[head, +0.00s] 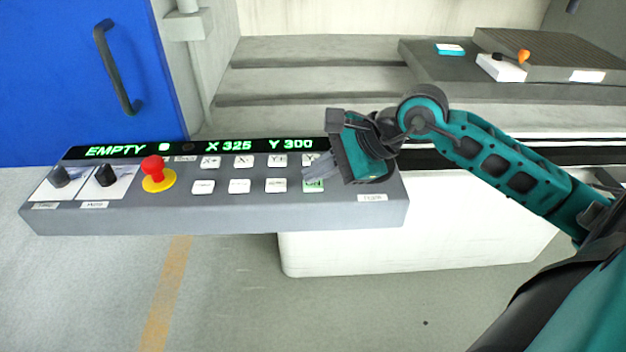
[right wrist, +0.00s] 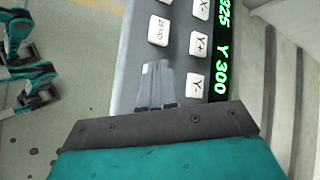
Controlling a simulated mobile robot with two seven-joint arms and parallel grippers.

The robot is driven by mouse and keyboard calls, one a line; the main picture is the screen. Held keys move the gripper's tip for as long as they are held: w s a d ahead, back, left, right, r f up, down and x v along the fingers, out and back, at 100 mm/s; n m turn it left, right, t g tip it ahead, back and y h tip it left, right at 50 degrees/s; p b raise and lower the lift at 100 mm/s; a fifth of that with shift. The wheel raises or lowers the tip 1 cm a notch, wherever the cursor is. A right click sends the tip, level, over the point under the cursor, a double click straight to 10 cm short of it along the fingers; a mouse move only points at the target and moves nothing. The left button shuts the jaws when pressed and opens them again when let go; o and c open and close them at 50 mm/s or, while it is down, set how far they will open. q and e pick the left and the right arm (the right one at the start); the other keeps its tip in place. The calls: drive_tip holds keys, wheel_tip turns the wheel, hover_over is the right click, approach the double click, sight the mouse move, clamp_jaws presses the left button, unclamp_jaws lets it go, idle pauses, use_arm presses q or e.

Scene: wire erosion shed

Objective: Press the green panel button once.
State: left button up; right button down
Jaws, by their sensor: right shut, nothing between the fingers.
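The green panel button (head: 313,186) is at the right end of the lower button row on the grey control panel (head: 240,220). In the head view my right gripper (head: 309,174) is over it, with shut, empty fingers pointing down-left and their tips just above or at its upper edge. I cannot tell whether they touch it. My left gripper is not clearly in view.
White buttons (head: 276,185) stand close to the left of the green one. A red emergency stop (head: 153,170) and two black knobs (head: 106,175) are further left. The display (head: 258,145) reads EMPTY, X 325, Y 300. A dark block (head: 540,55) lies on the machine bed behind.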

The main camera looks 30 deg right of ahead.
sight(318, 185)
drive_tip(key=shift+r, duration=0.75)
drive_tip(key=shift+r+p, duration=0.1)
drive_tip(key=shift+p, duration=0.25)
drive_tip(key=shift+r+p, duration=1.25)
drive_tip(key=shift+r, duration=1.2)
